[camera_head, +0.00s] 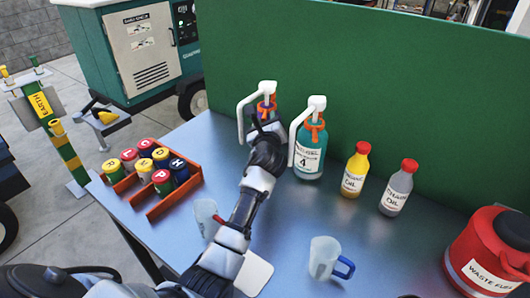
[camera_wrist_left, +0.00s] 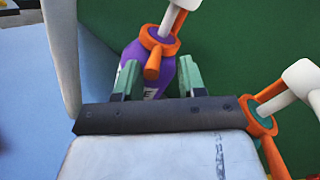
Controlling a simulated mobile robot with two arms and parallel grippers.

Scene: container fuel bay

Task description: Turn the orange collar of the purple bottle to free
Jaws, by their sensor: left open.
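The purple bottle (camera_wrist_left: 135,60) stands at the back of the table against the green panel. Its orange collar (camera_wrist_left: 160,40) has a lever that points toward my left gripper in the left wrist view. In the head view the collar (camera_head: 266,106) shows below the white pump head, and my left gripper and forearm hide most of the bottle. My left gripper (camera_wrist_left: 158,80) is open, its green fingers either side of the lever's line, just short of the collar; I cannot tell if they touch the bottle. It also shows in the head view (camera_head: 264,124). My right gripper is out of view.
A teal bottle (camera_head: 309,160) with its own orange collar and white pump stands close on the right. Yellow (camera_head: 355,172) and grey (camera_head: 396,192) oil bottles, a blue-handled mug (camera_head: 325,258), a clear cup, a can rack (camera_head: 167,203) and a red waste-fuel can (camera_head: 485,250) share the table.

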